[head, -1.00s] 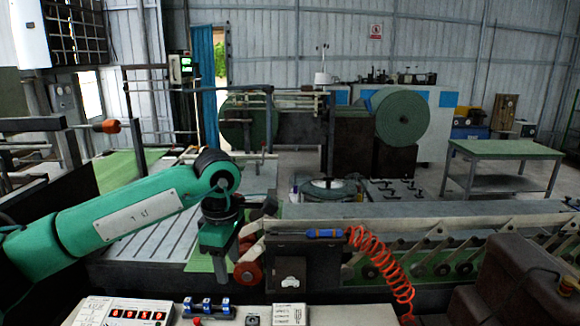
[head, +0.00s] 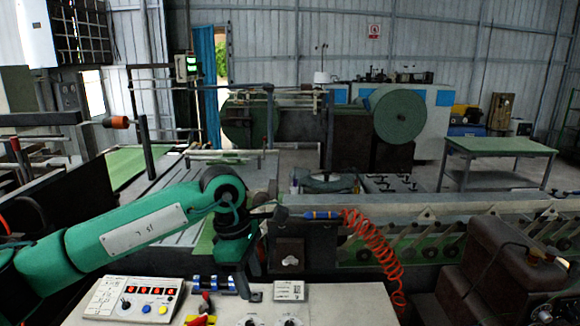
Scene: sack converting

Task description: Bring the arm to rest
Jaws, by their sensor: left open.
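My left arm comes in from the left, green with dark joints, and bends down at its wrist. My left gripper (head: 246,284) points downward just above the back edge of the pale control desk, near the row of blue-and-white switches (head: 214,283). It is open, and I see nothing held between its fingers. My right gripper is not in view.
The control panel (head: 133,299) has red displays and coloured buttons. A dark box (head: 289,255) stands behind the desk, with a coiled orange hose (head: 375,245) beside it. A brown machine housing (head: 490,270) is at right. A green-topped table (head: 500,146) stands farther back.

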